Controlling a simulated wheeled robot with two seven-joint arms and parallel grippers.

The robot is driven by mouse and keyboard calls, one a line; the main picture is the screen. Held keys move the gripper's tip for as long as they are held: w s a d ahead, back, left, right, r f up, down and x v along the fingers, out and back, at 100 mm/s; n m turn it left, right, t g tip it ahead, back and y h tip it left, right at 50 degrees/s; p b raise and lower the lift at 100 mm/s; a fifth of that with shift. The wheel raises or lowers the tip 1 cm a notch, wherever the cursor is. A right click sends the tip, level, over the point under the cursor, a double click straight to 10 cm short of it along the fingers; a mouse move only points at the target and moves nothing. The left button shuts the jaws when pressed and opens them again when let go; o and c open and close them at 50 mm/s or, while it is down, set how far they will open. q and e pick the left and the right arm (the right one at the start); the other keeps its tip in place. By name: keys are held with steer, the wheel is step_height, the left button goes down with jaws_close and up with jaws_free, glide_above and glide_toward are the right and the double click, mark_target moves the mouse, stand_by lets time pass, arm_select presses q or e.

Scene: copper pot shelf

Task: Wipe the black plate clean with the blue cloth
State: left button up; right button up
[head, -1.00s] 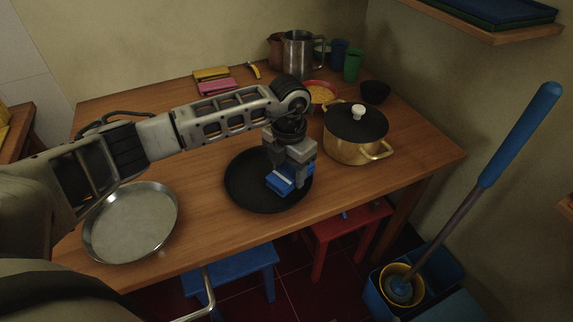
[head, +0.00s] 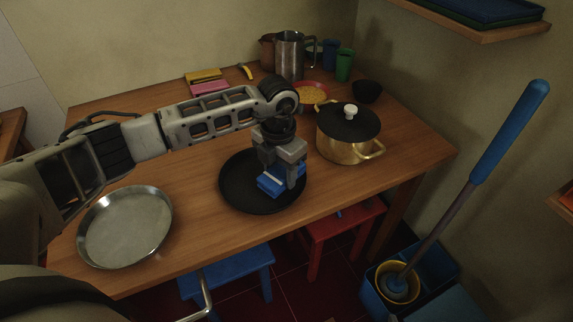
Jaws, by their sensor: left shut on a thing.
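The black plate (head: 239,196) lies on the wooden table near its front edge. My left gripper (head: 274,178) points down over the right half of the plate. It is shut on the blue cloth (head: 270,186), which is folded small and held at the plate's surface. I cannot tell whether the cloth presses on the plate. Part of the plate is hidden behind the gripper and cloth. No dirt can be made out on the dark plate. My right gripper is not in view.
A metal pan (head: 125,228) lies left of the plate. A brass pot with a black lid (head: 348,122) stands close on the right. Behind are a red bowl of yellow food (head: 312,94), a metal jug (head: 289,57), cups and folded yellow and pink cloths (head: 208,83).

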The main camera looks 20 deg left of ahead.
arm_select(q)
steer(key=shift+s+a, duration=0.25)
steer(key=shift+s, duration=0.05)
steer(key=shift+w+d+b, duration=0.45)
steer(key=shift+w+b, duration=0.05)
steer(key=shift+w, duration=0.05)
steer(key=shift+w+d+r+b, duration=0.1)
steer(key=shift+w+d+b, duration=0.35)
steer(key=shift+w, duration=0.3)
step_height(320, 180, up, 5)
steer(key=p, duration=0.4)
steer(key=shift+r, duration=0.6)
steer(key=shift+f, duration=0.1)
